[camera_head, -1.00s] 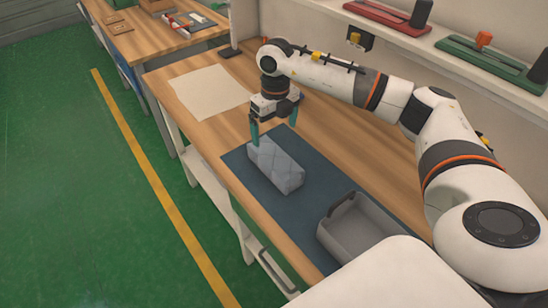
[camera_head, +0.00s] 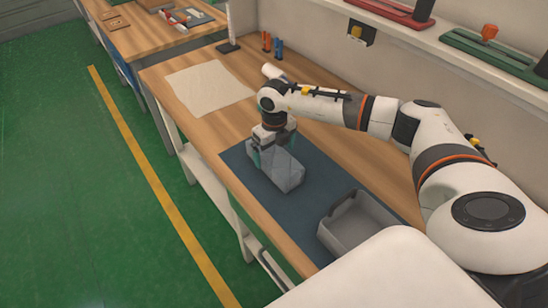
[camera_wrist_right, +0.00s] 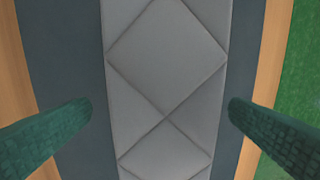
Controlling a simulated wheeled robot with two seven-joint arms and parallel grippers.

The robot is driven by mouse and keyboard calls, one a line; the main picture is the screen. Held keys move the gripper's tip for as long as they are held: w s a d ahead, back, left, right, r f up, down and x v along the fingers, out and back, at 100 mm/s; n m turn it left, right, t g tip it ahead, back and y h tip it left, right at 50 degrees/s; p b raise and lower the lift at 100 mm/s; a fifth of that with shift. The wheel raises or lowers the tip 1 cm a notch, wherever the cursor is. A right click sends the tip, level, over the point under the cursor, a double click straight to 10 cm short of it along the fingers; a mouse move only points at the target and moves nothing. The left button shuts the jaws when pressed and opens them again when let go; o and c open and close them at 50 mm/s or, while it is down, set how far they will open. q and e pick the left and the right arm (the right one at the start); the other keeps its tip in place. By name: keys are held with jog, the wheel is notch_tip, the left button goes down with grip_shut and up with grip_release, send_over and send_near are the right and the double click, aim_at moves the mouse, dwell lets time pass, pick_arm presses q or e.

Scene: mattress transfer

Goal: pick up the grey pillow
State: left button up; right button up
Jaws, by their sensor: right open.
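The grey pillow (camera_head: 282,172) is a quilted block lying on the dark blue mat (camera_head: 238,158) on the wooden workbench. My right gripper (camera_head: 273,158) is over the pillow, its teal fingers on either side of the pillow's far part. In the right wrist view the pillow (camera_wrist_right: 168,80) with its diamond seams runs down the middle. The two green fingers of the right gripper (camera_wrist_right: 160,112) stand apart, one at each side, with a gap to the pillow. The right gripper is open. My left gripper is not in view.
A grey open bin (camera_head: 330,240) stands on the mat, nearer and to the right of the pillow. A beige sheet (camera_head: 208,87) lies at the bench's far left. Orange and blue items (camera_head: 272,46) stand at the back. A shelf (camera_head: 400,27) runs along the wall.

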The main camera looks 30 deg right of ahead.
aim_at(274, 153)
jog(key=shift+s+a+f+p, duration=0.15)
jog(key=shift+f+p, duration=0.2)
jog(key=shift+f, duration=1.35)
jog(key=c, duration=1.1)
jog(key=shift+r, duration=0.15)
